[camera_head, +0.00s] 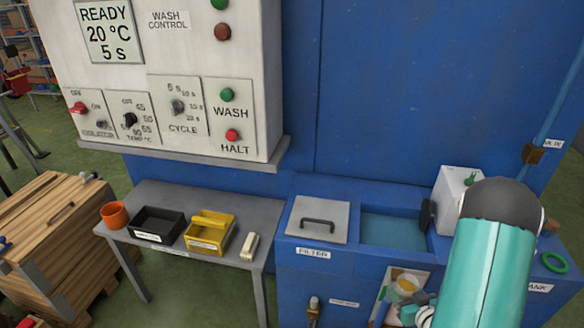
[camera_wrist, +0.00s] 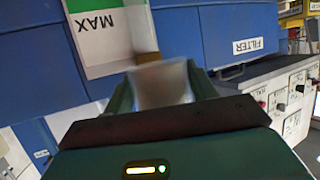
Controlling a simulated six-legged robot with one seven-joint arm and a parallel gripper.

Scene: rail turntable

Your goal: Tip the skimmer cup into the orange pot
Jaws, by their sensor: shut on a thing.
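The orange pot (camera_head: 113,214) stands upright at the left end of the grey side table, far left of my gripper. My gripper (camera_head: 412,306) is low at the right of the head view, in front of the blue tank. It is partly hidden by my arm. In the wrist view my gripper (camera_wrist: 163,90) is shut on a pale, blurred thing, which looks like the skimmer cup (camera_wrist: 162,84). In the head view a round, pale-yellow cup (camera_head: 406,284) shows by the fingers. Its contents and exact tilt are unclear.
The side table (camera_head: 235,208) also bears a black tray (camera_head: 157,224), a yellow tray (camera_head: 208,235) and a pale block (camera_head: 250,246). The filter lid (camera_head: 318,216) lies on the tank beside an open water bay (camera_head: 392,230). A wooden crate (camera_head: 50,230) stands left. The control cabinet overhangs behind.

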